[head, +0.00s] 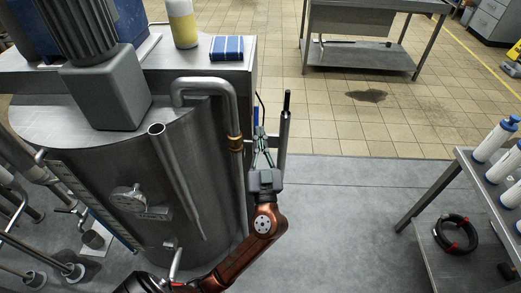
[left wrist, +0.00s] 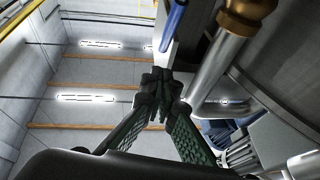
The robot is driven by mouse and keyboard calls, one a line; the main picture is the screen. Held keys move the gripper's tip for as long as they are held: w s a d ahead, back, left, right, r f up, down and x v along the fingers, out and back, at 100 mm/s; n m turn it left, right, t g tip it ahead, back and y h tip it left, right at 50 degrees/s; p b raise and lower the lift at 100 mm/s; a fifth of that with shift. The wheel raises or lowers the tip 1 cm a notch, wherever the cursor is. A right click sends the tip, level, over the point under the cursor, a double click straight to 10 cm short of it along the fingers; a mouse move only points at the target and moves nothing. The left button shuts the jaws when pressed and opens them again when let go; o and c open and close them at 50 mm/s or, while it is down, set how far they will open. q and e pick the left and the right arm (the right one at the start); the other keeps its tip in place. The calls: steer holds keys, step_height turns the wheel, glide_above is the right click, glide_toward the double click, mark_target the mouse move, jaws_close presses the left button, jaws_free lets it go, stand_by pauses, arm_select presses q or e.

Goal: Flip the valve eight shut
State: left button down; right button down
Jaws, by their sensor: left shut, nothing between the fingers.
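No number label is readable, so I cannot tell which fitting is valve eight. A blue lever-like bar (left wrist: 173,28) shows at the top of the left wrist view, beside a steel pipe with a brass collar (left wrist: 245,12). My left gripper (head: 260,135) is just right of that pipe, pointing away from me, shut and empty. Its closed fingertips (left wrist: 157,88) appear below the blue bar, apart from it in the picture. My right gripper is not in view.
The jacketed steel tank (head: 95,185) fills the left. A upright post with a black tip (head: 285,125) stands close right of my left gripper. A shelf cart (head: 445,185) with white bottles is at the right. The floor between is clear.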

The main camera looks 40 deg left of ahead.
mark_target(257, 115)
arm_select(q)
steer(key=w+a, duration=0.2)
steer(key=shift+w+a+f, duration=0.3)
steer(key=shift+w+f, duration=0.05)
steer(key=shift+w, duration=0.05)
steer(key=shift+w+a+f, duration=0.15)
steer(key=shift+w+a, duration=0.05)
steer(key=shift+w, duration=0.05)
steer(key=shift+w+a, duration=0.1)
steer(key=shift+a, duration=0.05)
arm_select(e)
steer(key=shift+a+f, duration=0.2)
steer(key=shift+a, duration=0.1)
arm_select(q)
steer(key=shift+w, duration=0.15)
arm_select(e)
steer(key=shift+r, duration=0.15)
